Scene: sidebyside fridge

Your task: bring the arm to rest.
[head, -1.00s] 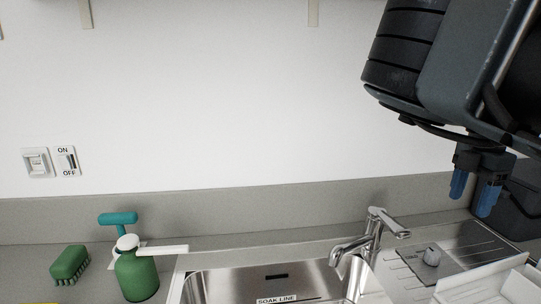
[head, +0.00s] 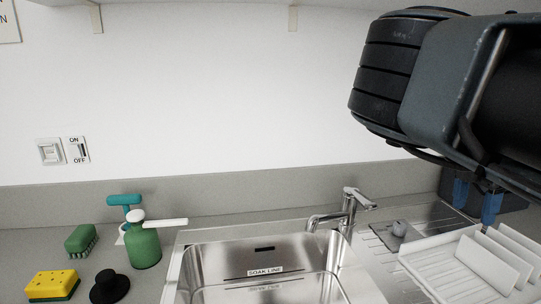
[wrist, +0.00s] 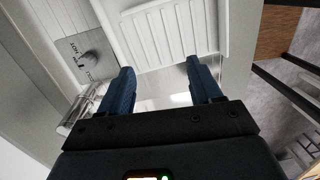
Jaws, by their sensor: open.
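My arm hangs in from the upper right of the head view, with my gripper (head: 476,203) at its lower end over the draining board. Part of the gripper is hidden behind the arm there. In the wrist view my gripper (wrist: 160,85) shows two blue fingers spread apart with nothing between them. Beyond the fingertips lies the white dish rack (wrist: 180,35), which also shows in the head view (head: 440,262) with white plates standing in it.
A steel sink (head: 262,245) with a tap (head: 345,215) is at the centre. A green bottle (head: 145,248), a green brush (head: 81,239), a yellow sponge (head: 52,284) and a black knob-like piece (head: 109,287) stand at the left.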

